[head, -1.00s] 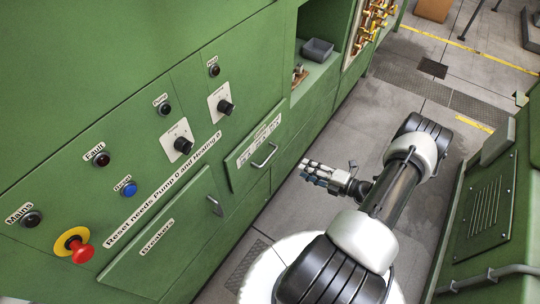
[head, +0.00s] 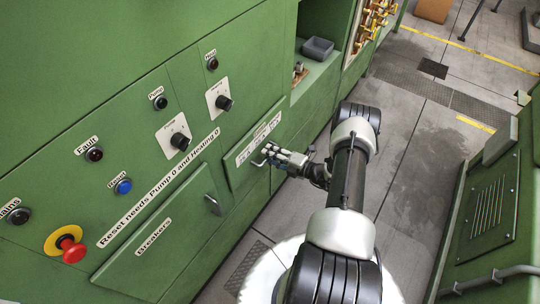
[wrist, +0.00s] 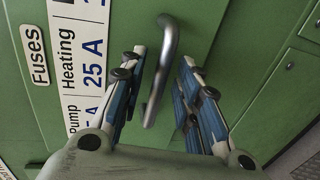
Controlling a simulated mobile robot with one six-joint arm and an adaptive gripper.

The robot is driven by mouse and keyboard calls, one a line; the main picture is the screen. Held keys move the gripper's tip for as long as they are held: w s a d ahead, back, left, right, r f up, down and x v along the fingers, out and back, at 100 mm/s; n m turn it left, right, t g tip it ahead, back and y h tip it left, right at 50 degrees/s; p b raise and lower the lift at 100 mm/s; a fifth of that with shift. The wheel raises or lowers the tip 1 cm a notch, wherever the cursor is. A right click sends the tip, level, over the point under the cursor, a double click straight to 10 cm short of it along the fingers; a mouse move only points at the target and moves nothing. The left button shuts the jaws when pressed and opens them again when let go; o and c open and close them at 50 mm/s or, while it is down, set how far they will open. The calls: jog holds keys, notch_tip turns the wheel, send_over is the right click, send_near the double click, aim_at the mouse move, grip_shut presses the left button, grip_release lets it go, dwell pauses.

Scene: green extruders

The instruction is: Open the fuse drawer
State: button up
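The fuse drawer (head: 240,170) is a green panel in the cabinet front with a white label strip. In the wrist view, labels read "Fuses", "Heating 25 A" and "Pump" beside the metal bar handle (wrist: 160,85). The drawer front looks flush with the cabinet. My gripper (head: 268,153) is at the handle in the head view and hides most of it. In the wrist view, my gripper (wrist: 163,62) is open, one finger on each side of the handle bar. Gaps show between the bar and both fingers.
The breakers panel (head: 150,240) with its own handle (head: 212,204) is left of the drawer. Knobs, lamps and a red emergency button (head: 73,250) sit on the cabinet face. A green cabinet (head: 490,210) stands on the right. Grey floor (head: 405,130) lies between them.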

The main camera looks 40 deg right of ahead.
jog(key=shift+w+a, duration=0.15)
jog(key=shift+w, duration=0.25)
grip_shut()
dwell(0.6)
